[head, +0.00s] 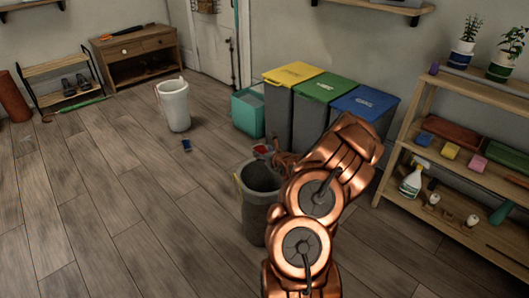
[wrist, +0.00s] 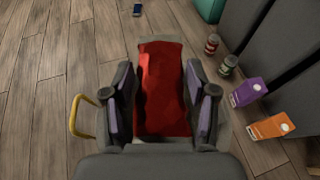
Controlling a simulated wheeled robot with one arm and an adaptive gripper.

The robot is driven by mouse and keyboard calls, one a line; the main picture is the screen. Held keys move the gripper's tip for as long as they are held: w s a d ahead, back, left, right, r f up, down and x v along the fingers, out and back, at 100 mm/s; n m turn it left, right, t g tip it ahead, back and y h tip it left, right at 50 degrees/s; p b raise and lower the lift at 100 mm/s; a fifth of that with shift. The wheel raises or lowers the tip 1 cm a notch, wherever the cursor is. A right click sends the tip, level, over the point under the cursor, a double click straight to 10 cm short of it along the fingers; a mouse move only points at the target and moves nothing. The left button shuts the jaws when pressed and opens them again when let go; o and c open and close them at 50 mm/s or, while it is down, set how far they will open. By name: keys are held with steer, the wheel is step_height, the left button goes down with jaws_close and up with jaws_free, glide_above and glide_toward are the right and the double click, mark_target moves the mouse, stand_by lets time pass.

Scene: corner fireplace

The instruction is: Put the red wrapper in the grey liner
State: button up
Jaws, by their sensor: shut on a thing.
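The red wrapper (wrist: 163,88) is between the two fingers of my gripper (wrist: 163,104) in the wrist view, and the gripper is shut on it. The grey liner (head: 254,212) is an open-topped dark grey bin with a yellow handle at its left, standing on the floor just left of my arm in the head view. In the wrist view its handle shows at the left and part of its rim behind the fingers, so the wrapper is over or close to its opening. My arm hides much of the gripper in the head view. The exact height above the rim cannot be told.
Yellow-, green- and blue-lidded bins (head: 310,108) and a teal crate (head: 247,114) stand behind. A purple carton (wrist: 249,92), an orange carton (wrist: 272,126) and two small containers (wrist: 229,65) are right of the gripper. A white bin (head: 174,108) stands farther off. Left floor is mostly clear.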

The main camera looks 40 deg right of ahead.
steer(key=o, duration=0.8)
steer(key=shift+s, duration=0.1)
steer(key=v, duration=1.2)
